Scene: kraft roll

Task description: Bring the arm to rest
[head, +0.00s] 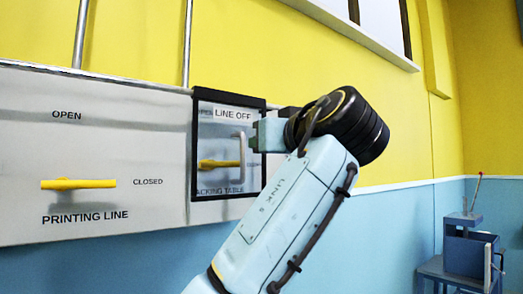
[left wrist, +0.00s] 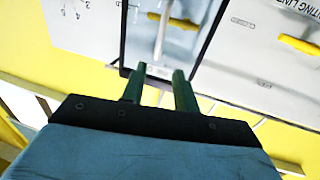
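My left arm rises from the bottom middle of the head view. Its gripper (head: 254,136) is at the right edge of a dark-framed clear cover (head: 229,97) marked LINE OFF. In the left wrist view the two fingers of the gripper (left wrist: 158,90) are apart, with no object seen held. The cover's pale upright handle (head: 242,160) lies just beyond the fingertips; it also shows in the left wrist view (left wrist: 161,35). Whether the fingers touch it I cannot tell. The cover looks shut over a yellow lever (head: 213,164). My right gripper is out of view.
A grey wall panel (head: 120,130) carries another yellow lever (head: 78,184), lying level, labelled PRINTING LINE, with OPEN and CLOSED marks. Two pipes (head: 187,45) rise above it. A blue cart (head: 465,255) stands at the lower right. The wall right of the arm is clear.

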